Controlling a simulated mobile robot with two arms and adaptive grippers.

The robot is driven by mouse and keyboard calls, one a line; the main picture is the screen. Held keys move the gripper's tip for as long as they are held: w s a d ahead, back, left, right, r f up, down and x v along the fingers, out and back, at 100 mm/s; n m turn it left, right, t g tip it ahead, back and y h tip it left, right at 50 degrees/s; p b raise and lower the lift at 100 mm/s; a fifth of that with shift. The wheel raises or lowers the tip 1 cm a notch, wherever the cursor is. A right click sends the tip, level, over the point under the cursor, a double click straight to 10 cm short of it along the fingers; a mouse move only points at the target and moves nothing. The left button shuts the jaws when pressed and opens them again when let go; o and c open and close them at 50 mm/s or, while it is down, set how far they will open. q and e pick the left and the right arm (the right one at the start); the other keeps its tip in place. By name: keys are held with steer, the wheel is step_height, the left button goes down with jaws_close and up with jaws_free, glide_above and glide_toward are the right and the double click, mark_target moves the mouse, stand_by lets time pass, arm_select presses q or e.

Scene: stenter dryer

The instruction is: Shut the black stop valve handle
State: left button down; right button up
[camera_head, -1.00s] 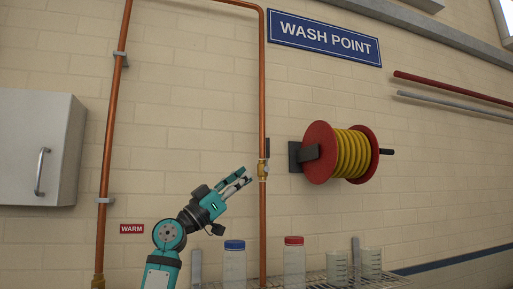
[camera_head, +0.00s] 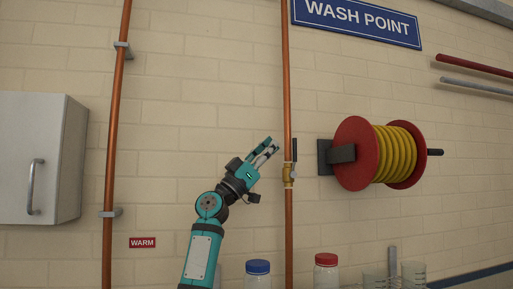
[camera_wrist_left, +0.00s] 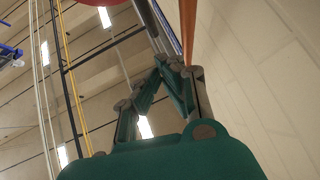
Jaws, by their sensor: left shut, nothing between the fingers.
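The black stop valve handle (camera_head: 294,150) stands upright, along the copper pipe, in the head view. It is on the brass valve body (camera_head: 289,173). My left gripper (camera_head: 272,145) is just left of the pipe in the picture, about level with the handle. Its fingers are shut and empty, and point up and right. I cannot tell its depth gap to the handle. In the left wrist view the left gripper's fingers (camera_wrist_left: 168,64) come together beside the copper pipe (camera_wrist_left: 188,28); the handle cannot be made out there. My right gripper is not in view.
A red hose reel (camera_head: 355,153) with yellow hose is on the wall right of the valve. Bottles with a blue cap (camera_head: 258,267) and a red cap (camera_head: 326,260) stand below. A grey cabinet (camera_head: 40,155) is at left.

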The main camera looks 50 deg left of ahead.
mark_target(294, 157)
arm_select(q)
steer(key=w, duration=0.1)
steer(key=w+d+p, duration=0.1)
steer(key=w, duration=0.1)
steer(key=shift+w+d+r, duration=0.1)
steer(key=shift+w+d, duration=0.05)
steer(key=shift+w, duration=0.15)
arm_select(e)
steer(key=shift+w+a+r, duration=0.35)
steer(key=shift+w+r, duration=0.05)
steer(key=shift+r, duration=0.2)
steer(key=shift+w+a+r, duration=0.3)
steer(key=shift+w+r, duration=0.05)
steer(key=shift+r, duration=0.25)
